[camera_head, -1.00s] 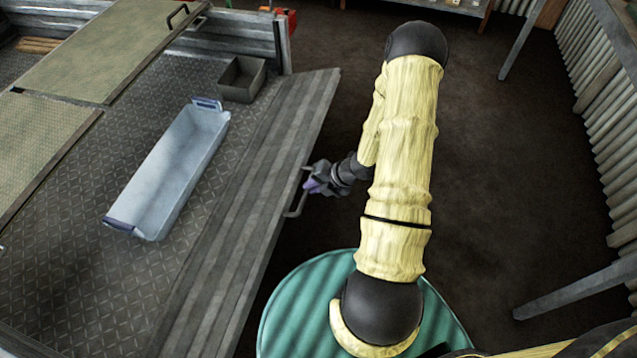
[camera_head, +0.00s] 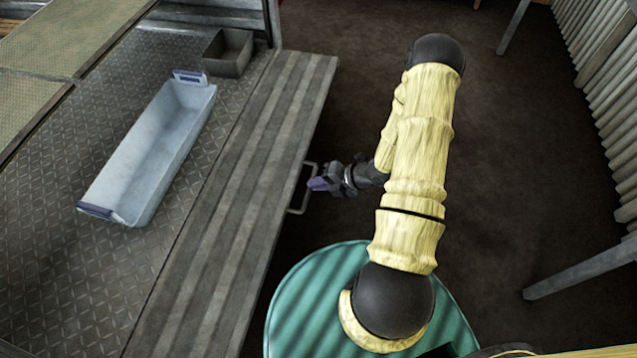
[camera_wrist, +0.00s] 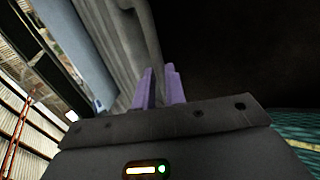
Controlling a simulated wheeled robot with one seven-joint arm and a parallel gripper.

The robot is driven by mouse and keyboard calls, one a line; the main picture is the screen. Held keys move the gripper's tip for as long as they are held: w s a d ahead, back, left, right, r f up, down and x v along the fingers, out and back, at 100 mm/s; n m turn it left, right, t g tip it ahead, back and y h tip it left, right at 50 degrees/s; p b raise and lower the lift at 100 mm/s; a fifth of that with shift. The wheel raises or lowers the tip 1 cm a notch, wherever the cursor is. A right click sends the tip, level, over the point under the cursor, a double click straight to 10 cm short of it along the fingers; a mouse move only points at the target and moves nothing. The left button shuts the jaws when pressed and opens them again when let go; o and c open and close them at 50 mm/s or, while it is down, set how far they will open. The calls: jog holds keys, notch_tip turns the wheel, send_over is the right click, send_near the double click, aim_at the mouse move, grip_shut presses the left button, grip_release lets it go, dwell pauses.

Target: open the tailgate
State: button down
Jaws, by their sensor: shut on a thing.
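The tailgate (camera_head: 240,185) is a grey ribbed panel along the right edge of the cargo bed. In the head view it lies folded outward, roughly level with the bed floor. Its bar handle (camera_head: 291,211) sticks out from the outer edge. My gripper (camera_head: 318,184), with purple fingertips, is shut on the handle from the right side. In the wrist view the two purple fingers (camera_wrist: 160,88) point toward the grey tailgate (camera_wrist: 112,35).
A pale blue bin (camera_head: 152,150) and a small dark grey box (camera_head: 229,52) sit on the bed (camera_head: 60,265). Dark open floor (camera_head: 510,150) lies right of the tailgate. A corrugated wall (camera_head: 605,75) and a slanted grey post (camera_head: 580,273) bound the right side.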

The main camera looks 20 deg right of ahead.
jog(key=shift+s+d, duration=0.1)
jog(key=shift+d, duration=0.2)
jog(key=c, duration=1.5)
grip_release()
jog(key=shift+a, duration=0.1)
jog(key=shift+o, duration=0.2)
jog(key=shift+a, duration=0.1)
jog(key=p+v, duration=0.4)
jog(key=v, duration=1.3)
jog(key=shift+r, duration=0.1)
